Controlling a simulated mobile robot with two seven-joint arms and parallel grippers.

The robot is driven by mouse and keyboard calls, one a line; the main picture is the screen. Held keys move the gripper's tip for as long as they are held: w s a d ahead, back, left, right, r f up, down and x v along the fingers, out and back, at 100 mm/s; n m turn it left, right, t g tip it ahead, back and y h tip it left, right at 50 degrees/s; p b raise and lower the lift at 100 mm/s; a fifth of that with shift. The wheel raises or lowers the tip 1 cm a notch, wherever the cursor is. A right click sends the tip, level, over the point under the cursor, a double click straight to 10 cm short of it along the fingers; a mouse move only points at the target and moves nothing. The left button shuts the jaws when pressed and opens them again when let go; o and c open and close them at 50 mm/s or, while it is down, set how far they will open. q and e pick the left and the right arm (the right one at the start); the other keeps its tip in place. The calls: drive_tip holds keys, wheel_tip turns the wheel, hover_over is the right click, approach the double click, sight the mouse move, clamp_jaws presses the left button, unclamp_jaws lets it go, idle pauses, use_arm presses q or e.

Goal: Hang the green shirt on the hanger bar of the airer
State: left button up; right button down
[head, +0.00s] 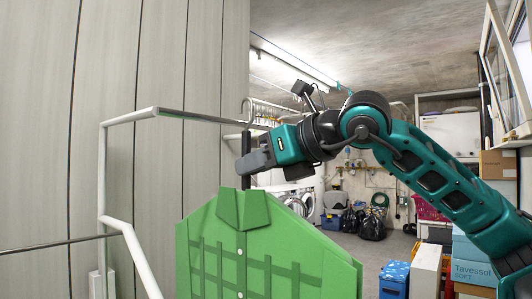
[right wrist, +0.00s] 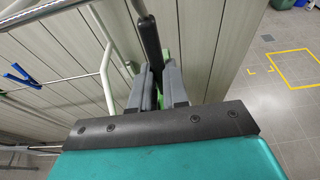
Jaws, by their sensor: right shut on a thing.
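The green shirt (head: 228,262) hangs upright below my right gripper in the head view, with its collar just under the jaws. My right gripper (head: 250,162) is shut on the dark neck of its hanger (head: 246,182); the jaws also show in the right wrist view (right wrist: 159,88), with a little green beyond them. A thin grey hook (head: 251,103) rises above the jaws, beside the thin grey bar (head: 200,117) of the airer (head: 102,185). I cannot tell whether the hook is over the bar or only in front of it. My left gripper is not in view.
A panelled wall (head: 165,60) stands close behind the airer. A blue clothes peg (right wrist: 22,76) shows at left in the right wrist view. Boxes (head: 472,268) stand at the right, black bags (head: 372,224) further back. Open floor shows beyond the wall.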

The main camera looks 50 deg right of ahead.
sight(249, 176)
drive_tip(key=shift+w+a+r+p, duration=0.1)
drive_tip(key=shift+w+p, duration=0.5)
drive_tip(key=shift+w, duration=0.1)
drive_tip(key=shift+w+a+r+p, duration=0.1)
drive_tip(key=shift+w+p, duration=0.5)
drive_tip(key=shift+w, duration=0.1)
drive_tip(key=shift+w+f+b, duration=0.15)
drive_tip(key=shift+f+b, duration=0.7)
drive_tip(key=shift+f, duration=0.05)
drive_tip(key=shift+f+b, duration=0.5)
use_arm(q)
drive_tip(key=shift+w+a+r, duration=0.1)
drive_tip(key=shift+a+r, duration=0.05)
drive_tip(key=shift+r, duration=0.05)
